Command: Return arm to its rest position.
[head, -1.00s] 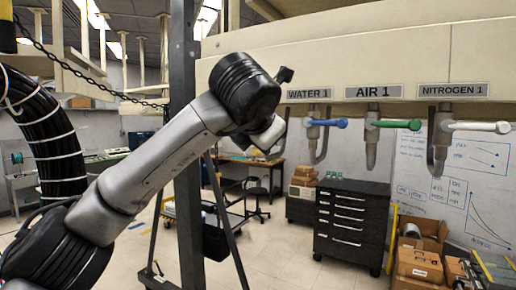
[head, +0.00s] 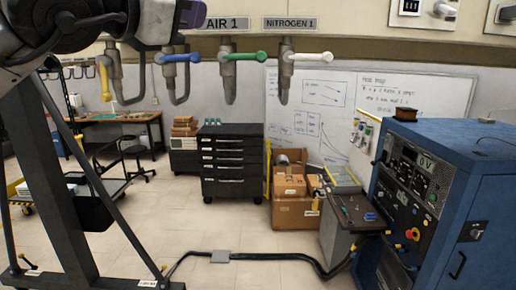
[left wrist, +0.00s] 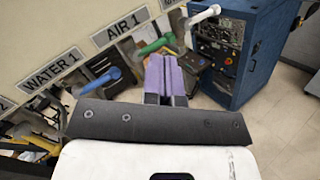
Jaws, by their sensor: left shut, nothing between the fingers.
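My left arm comes in at the top left of the head view. Its left gripper (head: 190,14) has purple fingers, held in front of the panel beside the AIR 1 label (head: 225,23). In the left wrist view the purple fingers (left wrist: 166,76) are together and empty. In the head view, a row of valves hangs below the panel: a yellow handle (head: 105,80), a blue handle (head: 178,58), a green handle (head: 247,56) and a white handle (head: 312,57). The gripper appears apart from these handles. My right gripper is in neither current view.
A blue power cabinet (head: 440,190) stands at the right, with a small grey cart (head: 348,225) beside it. A black drawer cabinet (head: 231,165) and cardboard boxes (head: 295,208) stand at the back. A black cable (head: 285,257) crosses the otherwise open floor.

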